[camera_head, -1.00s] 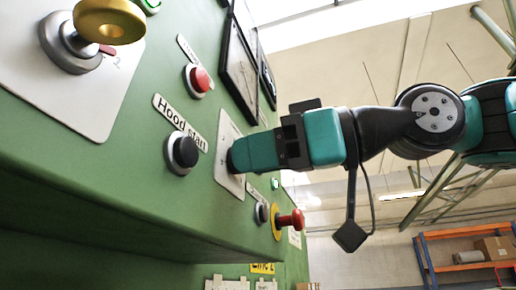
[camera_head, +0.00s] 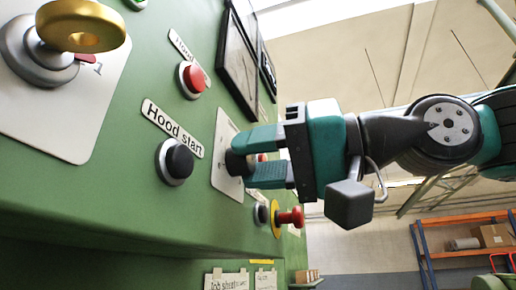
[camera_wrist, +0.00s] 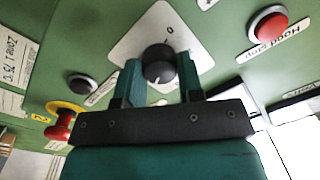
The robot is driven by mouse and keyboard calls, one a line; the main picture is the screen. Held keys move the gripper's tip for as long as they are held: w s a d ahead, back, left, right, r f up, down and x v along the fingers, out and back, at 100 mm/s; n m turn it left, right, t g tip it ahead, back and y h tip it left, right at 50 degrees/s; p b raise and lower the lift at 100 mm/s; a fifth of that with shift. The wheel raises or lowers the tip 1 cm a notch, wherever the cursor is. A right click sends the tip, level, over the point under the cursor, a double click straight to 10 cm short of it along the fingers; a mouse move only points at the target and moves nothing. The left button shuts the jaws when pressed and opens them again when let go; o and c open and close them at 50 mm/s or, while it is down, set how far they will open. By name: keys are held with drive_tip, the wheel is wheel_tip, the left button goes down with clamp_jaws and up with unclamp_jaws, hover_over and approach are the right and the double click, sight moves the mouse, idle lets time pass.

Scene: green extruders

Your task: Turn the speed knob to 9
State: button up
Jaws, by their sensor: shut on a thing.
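The speed knob (camera_wrist: 159,63) is a round black knob on a white dial plate (camera_wrist: 196,47), with a pale pointer line on its face. In the wrist view it sits between my two teal fingers. The plate shows few readable marks, and I cannot read which number the pointer is at. My gripper (camera_wrist: 160,75) is shut on the knob, one finger on each side. In the head view my gripper (camera_head: 254,160) reaches in from the right, and the knob (camera_head: 236,163) shows partly at its fingertips against the plate (camera_head: 222,135).
A black "Hood start" button (camera_head: 176,161) and a red button (camera_head: 191,80) are on the green panel left of my gripper. A red emergency-type button (camera_head: 291,216) on a yellow ring is just below it. A yellow key-like knob (camera_head: 85,25) is at upper left.

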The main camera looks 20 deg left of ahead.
drive_tip(key=m+p, duration=0.1)
drive_tip(key=m, duration=0.4)
drive_tip(key=shift+m+p, duration=0.3)
drive_tip(key=m, duration=0.5)
drive_tip(key=shift+f+t+y, duration=0.1)
drive_tip(key=shift+t+y, duration=0.2)
drive_tip(key=shift+m+p, duration=0.3)
drive_tip(key=o, duration=0.9)
